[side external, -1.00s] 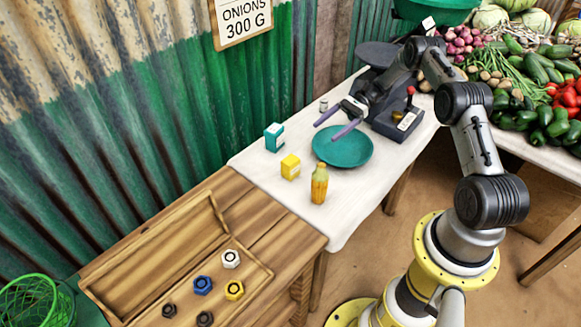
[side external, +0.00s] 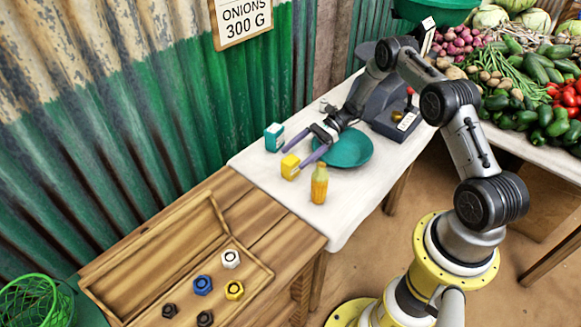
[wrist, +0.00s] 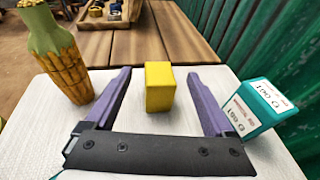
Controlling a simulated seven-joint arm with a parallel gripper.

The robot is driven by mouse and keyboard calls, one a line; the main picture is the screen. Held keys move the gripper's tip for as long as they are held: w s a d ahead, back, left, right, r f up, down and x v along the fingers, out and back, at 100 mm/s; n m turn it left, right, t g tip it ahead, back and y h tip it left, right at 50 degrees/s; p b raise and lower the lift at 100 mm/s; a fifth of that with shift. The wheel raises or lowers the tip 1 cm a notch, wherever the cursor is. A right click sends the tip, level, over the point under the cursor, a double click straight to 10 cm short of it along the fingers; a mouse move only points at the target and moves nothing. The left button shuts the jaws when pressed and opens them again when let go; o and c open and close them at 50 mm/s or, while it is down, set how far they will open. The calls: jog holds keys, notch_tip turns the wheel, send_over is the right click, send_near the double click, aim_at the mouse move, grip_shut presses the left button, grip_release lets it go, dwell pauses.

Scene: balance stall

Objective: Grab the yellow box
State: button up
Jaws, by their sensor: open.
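The yellow box (side external: 290,167) stands on the white table between a teal box and a yellow-green bottle. My gripper (side external: 294,158) is low over the table with its purple fingers pointing at the yellow box. In the wrist view the yellow box (wrist: 159,87) stands upright, centred between and just beyond the open fingers (wrist: 164,75). A gap shows on both sides of it, and nothing is held. In the side view the fingers partly overlap the box's outline, so contact cannot be told there.
The teal box (wrist: 252,108) is close to one finger; the yellow-green bottle (wrist: 57,55) stands on the other side. A teal plate (side external: 350,150) lies under my wrist. A dark scale (side external: 393,115) stands behind. A wooden tray (side external: 213,215) with several coloured nuts is at the front left.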

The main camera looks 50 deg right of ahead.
jog(key=shift+a+f, duration=0.1)
jog(key=shift+a, duration=0.2)
grip_shut()
